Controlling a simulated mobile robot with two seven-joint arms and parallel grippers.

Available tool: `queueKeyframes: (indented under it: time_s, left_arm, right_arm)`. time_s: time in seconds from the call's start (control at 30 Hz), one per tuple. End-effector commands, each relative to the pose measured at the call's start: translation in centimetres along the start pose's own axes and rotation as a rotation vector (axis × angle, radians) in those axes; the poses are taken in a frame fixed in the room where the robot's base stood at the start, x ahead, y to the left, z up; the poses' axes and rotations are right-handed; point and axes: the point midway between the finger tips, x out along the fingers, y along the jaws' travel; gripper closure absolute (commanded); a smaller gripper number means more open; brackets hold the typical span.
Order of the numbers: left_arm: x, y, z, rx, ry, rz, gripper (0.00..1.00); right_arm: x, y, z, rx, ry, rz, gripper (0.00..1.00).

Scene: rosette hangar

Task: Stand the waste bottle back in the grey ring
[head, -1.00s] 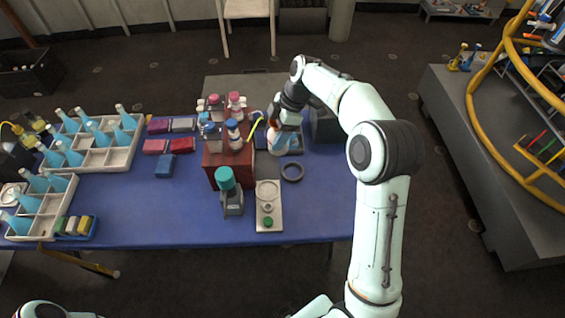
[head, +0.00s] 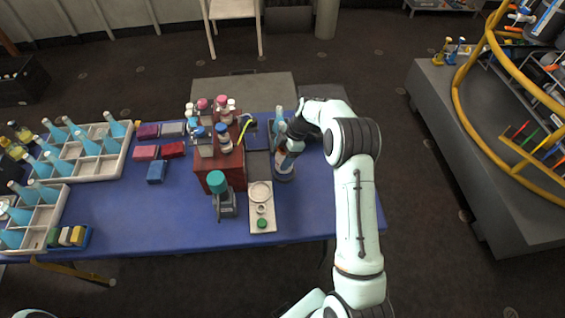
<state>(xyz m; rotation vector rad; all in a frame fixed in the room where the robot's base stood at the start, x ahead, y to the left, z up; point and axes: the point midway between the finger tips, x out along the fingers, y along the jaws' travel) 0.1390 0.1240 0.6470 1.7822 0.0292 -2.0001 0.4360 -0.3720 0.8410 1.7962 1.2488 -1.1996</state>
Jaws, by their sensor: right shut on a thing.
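The waste bottle (head: 284,162), with a pale label and a dark lower part, stands about upright near the right end of the blue table. My right gripper (head: 294,138) is shut on its upper part and hides some of it. The grey ring (head: 284,178) shows only as a dark edge at the bottle's base. The bottle is over the ring or in it; I cannot tell whether its base rests on the table. My left gripper is not in view.
A red-brown box (head: 229,165) with several small bottles around its top stands left of the bottle. A white tray (head: 262,222) and a teal-capped device (head: 222,195) stand in front.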

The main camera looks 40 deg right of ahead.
Motion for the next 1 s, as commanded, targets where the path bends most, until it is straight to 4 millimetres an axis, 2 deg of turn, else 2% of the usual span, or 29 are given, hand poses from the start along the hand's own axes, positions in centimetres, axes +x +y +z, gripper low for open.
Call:
queueKeyframes:
  time_s: [0.13,0.37,0.77,0.8,0.87,0.9,1.0]
  left_arm:
    - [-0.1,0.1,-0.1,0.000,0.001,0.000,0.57]
    - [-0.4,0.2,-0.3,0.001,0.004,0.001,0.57]
    - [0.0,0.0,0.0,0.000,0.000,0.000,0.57]
    - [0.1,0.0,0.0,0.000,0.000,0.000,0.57]
    - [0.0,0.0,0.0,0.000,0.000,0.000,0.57]
    - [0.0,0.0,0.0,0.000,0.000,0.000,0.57]
    - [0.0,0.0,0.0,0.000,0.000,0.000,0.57]
  right_arm:
    - [1.0,-0.1,0.4,0.002,0.000,-0.003,0.69]
    - [3.9,0.0,1.6,0.000,0.000,-0.002,0.69]
    - [4.5,-0.1,1.9,0.000,-0.001,-0.001,0.69]
    - [4.5,-0.1,1.9,0.000,-0.001,-0.001,0.28]
    - [4.4,-0.1,1.9,0.000,-0.001,-0.001,0.08]
    - [4.4,-0.1,1.8,0.000,-0.001,-0.001,0.06]
    - [4.4,-0.1,1.8,0.000,-0.001,-0.001,0.06]
